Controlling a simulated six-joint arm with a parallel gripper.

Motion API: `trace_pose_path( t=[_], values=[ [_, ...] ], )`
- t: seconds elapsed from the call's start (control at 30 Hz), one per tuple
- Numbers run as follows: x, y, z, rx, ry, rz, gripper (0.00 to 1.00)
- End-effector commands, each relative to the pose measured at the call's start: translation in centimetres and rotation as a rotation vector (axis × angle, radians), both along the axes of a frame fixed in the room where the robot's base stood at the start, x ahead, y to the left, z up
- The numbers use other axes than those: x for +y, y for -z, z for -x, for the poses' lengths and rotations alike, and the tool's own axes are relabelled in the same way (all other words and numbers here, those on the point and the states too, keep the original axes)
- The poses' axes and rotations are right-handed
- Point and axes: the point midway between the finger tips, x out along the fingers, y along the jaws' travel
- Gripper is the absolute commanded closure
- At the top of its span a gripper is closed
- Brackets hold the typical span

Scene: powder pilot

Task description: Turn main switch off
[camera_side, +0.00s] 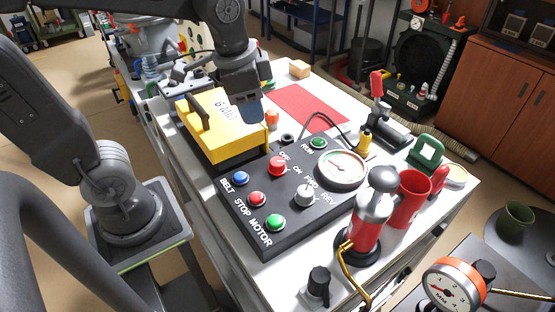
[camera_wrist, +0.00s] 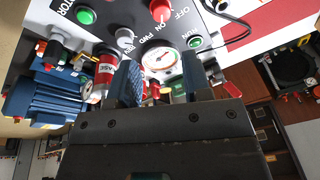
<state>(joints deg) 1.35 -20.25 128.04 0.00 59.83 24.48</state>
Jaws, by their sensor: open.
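The main switch is a red rotary knob (camera_side: 278,165) on the dark control panel (camera_side: 290,222), beside the labels OFF and ON. I cannot tell clearly which label it points to. In the wrist view the red knob (camera_wrist: 160,10) is at the top edge, beyond the fingers. My gripper (camera_side: 250,112) is above the back of the panel, over the yellow box, apart from the knob. In the wrist view my gripper (camera_wrist: 160,80) shows two spread fingers with nothing held between them; the gauge shows in the gap.
A yellow box with a handle (camera_side: 225,140) stands directly behind the panel. A silver FWD/REV knob (camera_side: 304,196), a round gauge (camera_side: 342,169) and several push buttons share the panel. A red-and-silver cylinder (camera_side: 371,219) and a red mug (camera_side: 411,200) stand to the right.

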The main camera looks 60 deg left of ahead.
Motion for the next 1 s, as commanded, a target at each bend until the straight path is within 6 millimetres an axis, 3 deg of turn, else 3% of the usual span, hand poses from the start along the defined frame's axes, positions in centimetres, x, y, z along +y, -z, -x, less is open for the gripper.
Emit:
trace_pose_path(
  t=[0.17, 0.3, 0.57, 1.0],
  values=[
    [-0.5, 1.5, -3.5, 0.144, 0.226, -0.035, 0.38],
    [-0.7, 2.3, -4.8, 0.199, 0.327, -0.042, 0.37],
    [-0.7, 4.2, -5.1, 0.218, 0.358, -0.043, 0.37],
    [-0.7, 12.8, -5.0, 0.219, 0.356, -0.043, 0.37]
  ],
)
